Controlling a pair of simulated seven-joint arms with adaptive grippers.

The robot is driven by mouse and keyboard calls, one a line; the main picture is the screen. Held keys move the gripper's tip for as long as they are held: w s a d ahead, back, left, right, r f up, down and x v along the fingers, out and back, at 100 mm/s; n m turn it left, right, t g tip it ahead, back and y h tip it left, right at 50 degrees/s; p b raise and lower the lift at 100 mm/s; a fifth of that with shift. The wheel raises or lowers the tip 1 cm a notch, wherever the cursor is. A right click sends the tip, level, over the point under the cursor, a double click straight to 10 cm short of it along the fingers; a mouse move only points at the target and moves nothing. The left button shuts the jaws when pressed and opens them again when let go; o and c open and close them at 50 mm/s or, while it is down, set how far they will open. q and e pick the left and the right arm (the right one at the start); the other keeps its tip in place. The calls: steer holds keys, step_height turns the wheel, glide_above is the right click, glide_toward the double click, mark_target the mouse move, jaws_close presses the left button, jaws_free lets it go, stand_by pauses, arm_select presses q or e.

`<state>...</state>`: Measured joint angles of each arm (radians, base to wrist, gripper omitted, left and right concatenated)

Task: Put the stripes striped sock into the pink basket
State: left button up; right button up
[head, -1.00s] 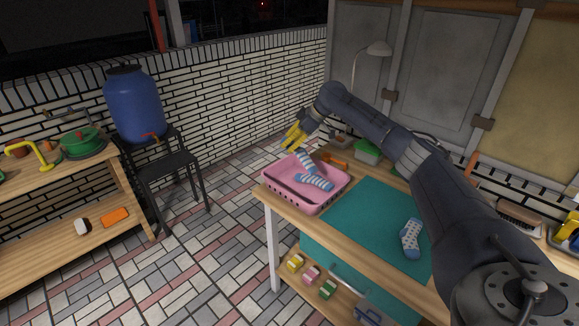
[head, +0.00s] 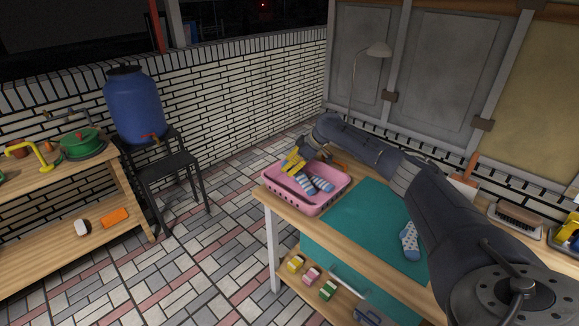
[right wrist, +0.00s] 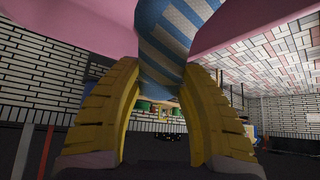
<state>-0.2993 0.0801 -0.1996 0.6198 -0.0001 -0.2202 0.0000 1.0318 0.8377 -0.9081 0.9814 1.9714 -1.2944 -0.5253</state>
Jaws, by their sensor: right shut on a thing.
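The pink basket (head: 312,206) stands at the left end of the table. Two blue-and-white striped socks are at the basket, one striped sock (head: 303,182) on the left and another striped sock (head: 322,185) beside it. My right gripper (head: 293,163), with yellow fingers, is over the basket's back left part. In the right wrist view my right gripper (right wrist: 165,78) is shut on a striped sock (right wrist: 172,38), with pink basket wall around it. The head view does not clearly show which sock is held. My left gripper is not in view.
A blue-dotted white sock (head: 409,241) lies on the teal mat (head: 360,222), which is otherwise mostly clear. A lamp (head: 378,49) stands behind my right arm. A brush (head: 515,217) lies at the table's right.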

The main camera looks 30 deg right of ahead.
steer(key=shift+f, duration=0.55)
steer(key=o, duration=0.9)
steer(key=shift+c, duration=0.2)
steer(key=shift+r, duration=0.1)
